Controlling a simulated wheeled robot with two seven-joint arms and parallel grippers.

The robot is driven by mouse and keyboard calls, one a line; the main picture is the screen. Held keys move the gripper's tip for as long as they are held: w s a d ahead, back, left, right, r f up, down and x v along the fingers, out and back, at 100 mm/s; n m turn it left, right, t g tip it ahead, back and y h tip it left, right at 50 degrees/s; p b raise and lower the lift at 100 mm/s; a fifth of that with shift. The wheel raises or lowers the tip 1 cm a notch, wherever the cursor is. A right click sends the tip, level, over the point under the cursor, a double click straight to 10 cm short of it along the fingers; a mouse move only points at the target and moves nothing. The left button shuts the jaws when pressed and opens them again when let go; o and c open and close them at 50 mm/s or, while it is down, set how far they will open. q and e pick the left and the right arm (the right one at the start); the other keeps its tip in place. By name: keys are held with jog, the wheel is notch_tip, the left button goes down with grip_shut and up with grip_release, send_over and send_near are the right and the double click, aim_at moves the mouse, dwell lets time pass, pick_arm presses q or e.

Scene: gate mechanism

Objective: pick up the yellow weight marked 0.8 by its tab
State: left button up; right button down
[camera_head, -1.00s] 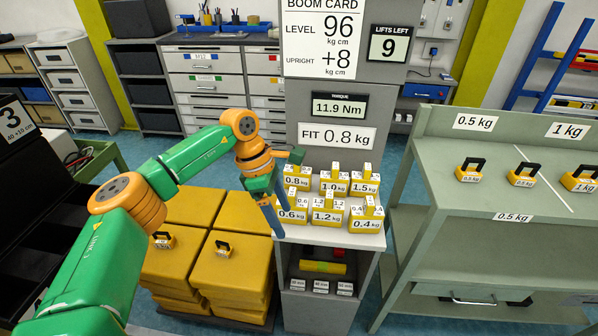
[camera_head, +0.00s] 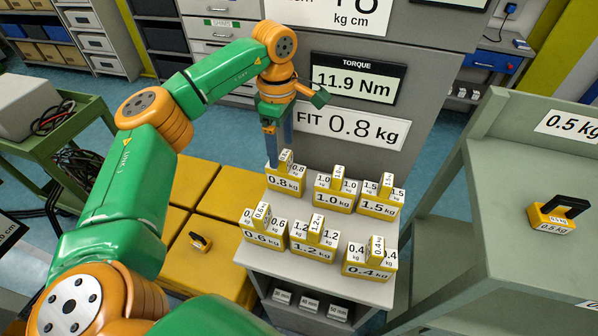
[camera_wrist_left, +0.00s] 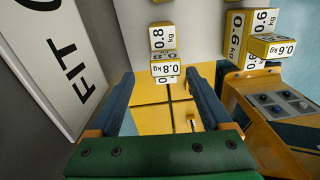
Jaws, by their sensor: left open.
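The yellow weight marked 0.8 (camera_head: 284,184) stands upright at the back left of the grey shelf top (camera_head: 318,263), with its labelled tab (camera_head: 286,158) pointing up. My left gripper (camera_head: 279,152) is open and points down at this weight, its fingertips close around or beside the tab; the head view does not settle which. In the left wrist view, the 0.8 weight (camera_wrist_left: 164,56) shows between the open fingers (camera_wrist_left: 160,75), roughly centred. Contact cannot be told. My right gripper is not in view.
Weights marked 1.0 (camera_head: 334,195) and 1.5 (camera_head: 379,203) stand to the right. Weights marked 0.6 (camera_head: 264,236), 1.2 (camera_head: 312,247) and 0.4 (camera_head: 369,268) stand in front. The grey panel with the FIT sign (camera_head: 350,128) rises close behind.

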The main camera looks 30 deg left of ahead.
aim_at(286, 173)
pick_arm(q)
jog(key=shift+f, duration=0.95)
jog(key=f, duration=0.1)
jog(key=f+p, duration=0.1)
jog(key=f, duration=0.1)
jog(key=d+f+p, duration=0.1)
jog(key=f, duration=0.1)
jog(key=shift+s+f, duration=0.25)
jog(key=shift+s, duration=0.1)
jog(key=shift+f, duration=0.35)
grip_shut()
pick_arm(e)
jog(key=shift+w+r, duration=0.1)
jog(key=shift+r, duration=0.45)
pick_arm(q)
jog(key=shift+w+r, duration=0.1)
